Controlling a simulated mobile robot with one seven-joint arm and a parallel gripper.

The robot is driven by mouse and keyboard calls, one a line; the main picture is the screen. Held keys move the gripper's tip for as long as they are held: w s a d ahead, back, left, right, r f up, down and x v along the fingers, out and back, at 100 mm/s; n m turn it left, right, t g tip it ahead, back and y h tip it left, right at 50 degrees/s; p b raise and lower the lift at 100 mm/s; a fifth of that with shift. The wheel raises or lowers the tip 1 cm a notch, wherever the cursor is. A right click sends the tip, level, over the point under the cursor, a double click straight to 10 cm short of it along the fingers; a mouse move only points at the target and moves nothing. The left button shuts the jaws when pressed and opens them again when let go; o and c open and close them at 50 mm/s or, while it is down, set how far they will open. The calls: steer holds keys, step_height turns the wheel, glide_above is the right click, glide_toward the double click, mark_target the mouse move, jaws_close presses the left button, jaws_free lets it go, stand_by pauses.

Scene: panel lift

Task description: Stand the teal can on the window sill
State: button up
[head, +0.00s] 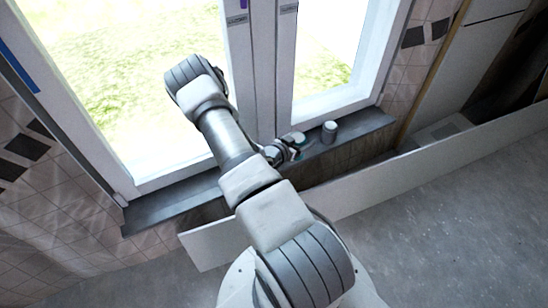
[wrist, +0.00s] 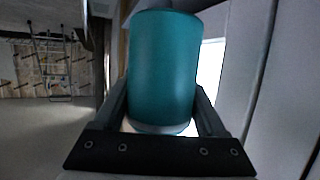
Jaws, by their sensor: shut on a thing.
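The teal can (wrist: 163,70) stands upright in the wrist view, between the two fingers of my gripper (wrist: 162,108). My gripper is shut on it. In the head view my gripper (head: 287,150) is at the window sill (head: 170,205), and a small part of the can (head: 298,137) shows at its end. My arm hides much of the sill's middle. I cannot tell whether the can's base touches the sill.
A grey can (head: 329,132) stands on the sill just right of my gripper. The window frame (head: 262,80) rises behind. A long white panel (head: 370,190) stands in front of the sill. The sill's left stretch is bare. A ladder (wrist: 52,60) shows far off in the wrist view.

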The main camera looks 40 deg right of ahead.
steer(key=shift+w+a+f+b, duration=0.8)
steer(key=shift+w+f+b, duration=0.15)
steer(key=shift+w+f, duration=0.75)
steer(key=shift+w+a+f+b, duration=0.8)
steer(key=shift+w+f+b, duration=0.2)
steer(key=shift+w+f, duration=0.75)
steer(key=shift+w+a+f+b, duration=0.9)
steer(key=shift+w+f, duration=0.6)
steer(key=shift+f, duration=0.35)
steer(key=shift+d, duration=0.1)
steer(key=shift+f, duration=0.15)
steer(key=o, duration=1.3)
steer(key=shift+o, duration=0.2)
steer(key=shift+a+r, duration=0.3)
steer(key=shift+r, duration=0.05)
steer(key=p+v, duration=0.4)
steer(key=v, duration=0.7)
steer(key=shift+a, duration=0.2)
